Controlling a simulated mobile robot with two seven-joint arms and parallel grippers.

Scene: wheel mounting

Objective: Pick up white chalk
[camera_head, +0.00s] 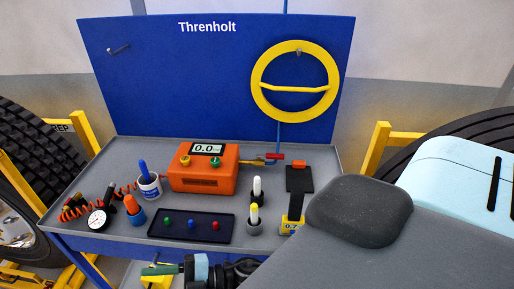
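A white chalk stick (257,184) stands upright in a small dark holder on the grey bench top (325,160), right of the orange gauge box. A similar stick with a yellow top (254,209) stands in its own holder just in front of it. No gripper touches either stick. My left gripper is not in view. A dark part with a pale blue band (202,268) shows below the bench's front edge. It may belong to my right gripper, but I cannot make out its fingers. My grey arm link covers the lower right.
An orange gauge box (203,175) stands mid-bench. A dark tray (190,226) holds small coloured pieces. A cup with a blue marker (148,184), a dial gauge (97,219) and a coiled red hose (75,207) are at left. A yellow ring (258,88) hangs on the blue backboard (200,80).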

